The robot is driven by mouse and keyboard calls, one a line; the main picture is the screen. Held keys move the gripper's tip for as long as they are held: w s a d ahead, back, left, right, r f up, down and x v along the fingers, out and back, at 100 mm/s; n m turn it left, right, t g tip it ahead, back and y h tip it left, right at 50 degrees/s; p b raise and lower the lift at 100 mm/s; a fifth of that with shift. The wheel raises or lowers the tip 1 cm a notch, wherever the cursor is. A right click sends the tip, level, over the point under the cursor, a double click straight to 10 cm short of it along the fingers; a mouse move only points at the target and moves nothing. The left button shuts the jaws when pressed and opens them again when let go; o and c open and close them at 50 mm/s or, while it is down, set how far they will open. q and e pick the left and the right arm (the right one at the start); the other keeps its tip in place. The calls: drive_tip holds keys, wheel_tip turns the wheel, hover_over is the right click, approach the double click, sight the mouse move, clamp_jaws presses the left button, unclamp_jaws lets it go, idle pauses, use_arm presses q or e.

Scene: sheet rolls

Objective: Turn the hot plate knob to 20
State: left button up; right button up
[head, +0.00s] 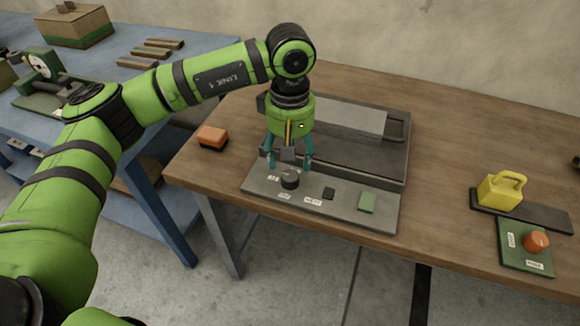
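The hot plate (385,160) sits on the wooden table, with a grey control panel (340,208) along its front edge. A dark round knob (290,179) stands on the left part of the panel, with small white labels around it that are too small to read clearly. My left gripper (290,166) points down over the knob, its teal fingers spread on either side above it. The fingers look apart from the knob, though the exact gap is hard to judge. My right gripper is not in view.
An orange-topped brush or block (212,137) lies left of the panel. A yellow weight (502,190) and a green board (520,250) with an orange knob (536,241) are at right.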

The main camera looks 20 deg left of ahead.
sight(290, 176)
use_arm(q)
wheel_tip(290, 176, up, 6)
drive_tip(key=shift+f, duration=0.1)
idle(0.5)
